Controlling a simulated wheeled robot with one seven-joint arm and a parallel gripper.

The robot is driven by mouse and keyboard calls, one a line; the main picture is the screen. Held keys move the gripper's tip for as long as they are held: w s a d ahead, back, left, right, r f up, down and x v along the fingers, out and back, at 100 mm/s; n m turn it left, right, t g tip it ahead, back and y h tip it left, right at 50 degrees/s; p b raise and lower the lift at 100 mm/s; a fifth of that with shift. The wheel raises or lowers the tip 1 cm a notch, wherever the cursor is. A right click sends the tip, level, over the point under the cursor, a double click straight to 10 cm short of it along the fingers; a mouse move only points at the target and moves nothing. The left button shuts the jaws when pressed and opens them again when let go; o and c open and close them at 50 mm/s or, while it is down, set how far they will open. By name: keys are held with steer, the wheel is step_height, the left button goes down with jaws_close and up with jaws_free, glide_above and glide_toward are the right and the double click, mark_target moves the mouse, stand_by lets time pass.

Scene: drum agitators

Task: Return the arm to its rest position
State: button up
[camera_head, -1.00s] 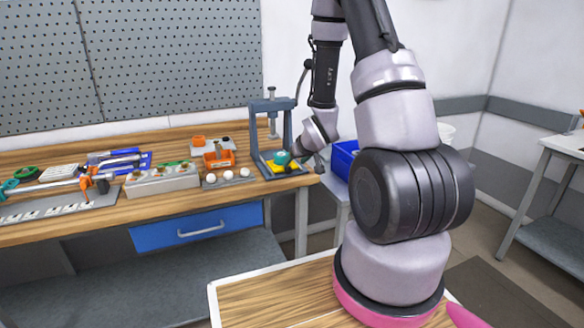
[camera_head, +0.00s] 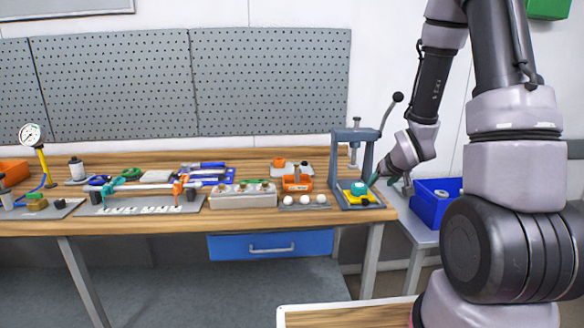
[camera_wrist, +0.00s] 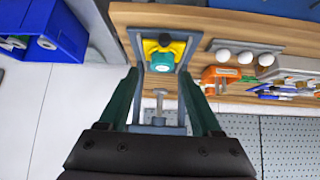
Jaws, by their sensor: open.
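My gripper (camera_wrist: 160,103) is open and empty in the wrist view, its two dark green fingers spread apart. Between and beyond them shows the grey press (camera_wrist: 186,62) with a teal part (camera_wrist: 163,62) on its yellow fixture (camera_wrist: 174,47). In the head view my arm reaches from the right, with its wrist beside the press (camera_head: 368,155) at the bench's right end. The teal part (camera_head: 359,188) sits on the press base there. The fingertips are small in the head view, and I cannot tell whether they touch the press.
A blue bin (camera_head: 430,208) stands on a small side table right of the bench (camera_head: 130,226). An orange tray (camera_head: 297,183), white balls (camera_head: 288,201) and a grey block (camera_head: 243,197) lie left of the press. A pressure gauge (camera_head: 31,134) stands at far left.

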steer(key=s+a+r+m, duration=0.1)
steer(key=s+r, duration=0.3)
steer(key=r, duration=0.4)
steer(key=s+a+r+m, duration=0.1)
steer(key=s+r, duration=0.3)
steer(key=r, duration=0.5)
steer(key=s+a+r+m+y, duration=0.1)
steer(key=s+a+r, duration=0.2)
steer(key=s+r, duration=0.2)
steer(key=s+a+r+m+g+y, duration=0.1)
steer(key=s+r, duration=0.4)
steer(key=s, duration=0.6)
steer(key=shift+a+g, duration=0.3)
steer(key=shift+a, duration=0.6)
